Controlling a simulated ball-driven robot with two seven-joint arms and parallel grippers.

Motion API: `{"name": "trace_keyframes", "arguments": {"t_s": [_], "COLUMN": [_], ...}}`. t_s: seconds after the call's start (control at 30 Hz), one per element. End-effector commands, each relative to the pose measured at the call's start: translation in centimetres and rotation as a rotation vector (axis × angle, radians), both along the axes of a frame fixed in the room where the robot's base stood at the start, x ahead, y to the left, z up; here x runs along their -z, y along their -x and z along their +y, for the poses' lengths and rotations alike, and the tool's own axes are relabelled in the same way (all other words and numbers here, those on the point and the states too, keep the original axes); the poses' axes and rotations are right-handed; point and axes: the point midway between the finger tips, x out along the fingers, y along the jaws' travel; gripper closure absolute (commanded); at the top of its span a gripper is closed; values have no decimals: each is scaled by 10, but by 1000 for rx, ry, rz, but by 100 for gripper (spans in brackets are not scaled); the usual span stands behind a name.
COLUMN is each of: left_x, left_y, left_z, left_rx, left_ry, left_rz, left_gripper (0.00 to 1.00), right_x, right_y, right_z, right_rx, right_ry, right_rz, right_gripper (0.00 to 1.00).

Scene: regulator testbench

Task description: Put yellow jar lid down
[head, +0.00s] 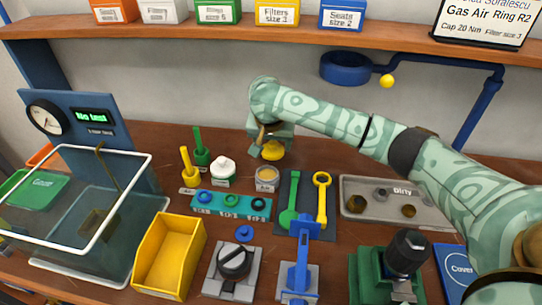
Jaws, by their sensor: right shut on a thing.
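A yellow jar lid (272,151) sits in the jaws of my right gripper (266,141), which reaches in from the right above the back of the bench. The gripper is shut on the lid. Just below and in front of it stands a small open jar (266,179) with a pale top. The lid appears behind the jar's mouth, apart from it; I cannot tell whether it touches the bench. My left gripper is not in view.
A white-capped bottle (222,171) and green and yellow upright tools stand left of the jar. A teal tray of rings (230,206), a dark mat with green and yellow wrenches (321,198) and a grey "Dirty" tray (356,211) lie nearby. Bare wood shows behind the bottle.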

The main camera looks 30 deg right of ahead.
Motion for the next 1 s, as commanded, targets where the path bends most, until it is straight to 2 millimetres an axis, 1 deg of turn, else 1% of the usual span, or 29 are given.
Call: {"name": "trace_keyframes", "arguments": {"t_s": [0.03, 0.1, 0.2, 0.23, 0.27, 0.53, 0.57, 0.6, 0.63, 0.93, 0.97, 1.0], "left_x": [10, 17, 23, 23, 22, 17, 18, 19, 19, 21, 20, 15], "left_y": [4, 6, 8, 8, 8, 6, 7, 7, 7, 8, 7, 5], "left_z": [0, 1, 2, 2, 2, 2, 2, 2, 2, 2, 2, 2], "left_rx": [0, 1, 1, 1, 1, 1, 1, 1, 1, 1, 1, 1], "left_ry": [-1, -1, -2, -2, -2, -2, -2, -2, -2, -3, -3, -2], "left_rz": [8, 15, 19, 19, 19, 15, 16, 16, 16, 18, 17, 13], "left_gripper": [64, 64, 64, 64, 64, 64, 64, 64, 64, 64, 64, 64], "right_x": [13, 27, 39, 39, 38, 36, 36, 37, 37, 36, 34, 27], "right_y": [-5, -3, -3, -3, -3, -2, -3, -3, -3, -3, -3, -1], "right_z": [0, -1, -1, -1, 0, 0, 0, 0, 0, -1, 0, 1], "right_rx": [0, -1, -1, -1, -1, 0, 0, 0, 0, -1, -1, -1], "right_ry": [0, 2, 2, 1, 0, 0, 0, 1, 1, 2, 2, 2], "right_rz": [4, 5, 4, 2, 2, 1, 0, 1, 1, 0, 0, -1], "right_gripper": [62, 62, 62, 62, 65, 67, 30, 19, 15, 15, 15, 15]}}
